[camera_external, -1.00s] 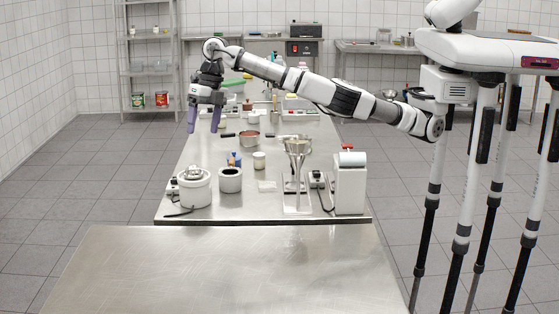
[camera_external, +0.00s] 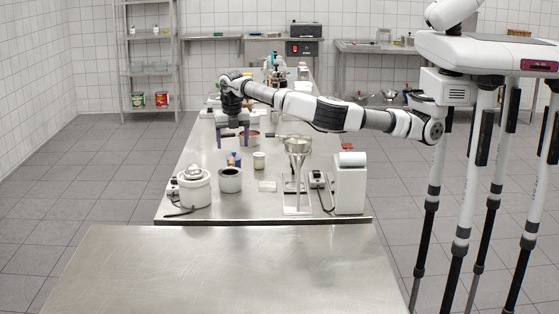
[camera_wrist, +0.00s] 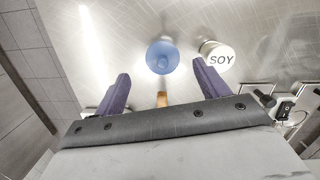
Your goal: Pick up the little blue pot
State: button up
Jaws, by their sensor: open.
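The little blue pot (camera_external: 236,160) stands on the steel table, between a dark-mouthed grey container and a cream jar. In the wrist view it appears as a round blue shape (camera_wrist: 162,57), just beyond the fingertips and roughly centred between them. My gripper (camera_external: 232,147) points down above the table, slightly above the pot in the external view. Its two purple fingers (camera_wrist: 160,70) are spread apart with nothing gripped. The pot's lower part is partly hidden by the grey container in the external view.
The cream jar (camera_external: 259,161), marked SOY (camera_wrist: 218,55), stands close to the pot's right. The grey container (camera_external: 230,180) and a white lidded cooker (camera_external: 194,187) stand in front. A reddish pan (camera_external: 249,138) sits behind, and a metal funnel stand (camera_external: 298,175) is at right.

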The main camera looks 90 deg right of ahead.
aim_at(234, 153)
jog(key=shift+s+d+f+p, duration=0.15)
jog(key=shift+f+p, duration=0.4)
jog(key=shift+f, duration=0.8)
jog(key=shift+w+d+f+p, duration=0.15)
jog(key=shift+f+p, duration=0.4)
jog(key=shift+f, duration=0.75)
jog(key=shift+s, duration=0.1)
grip_shut()
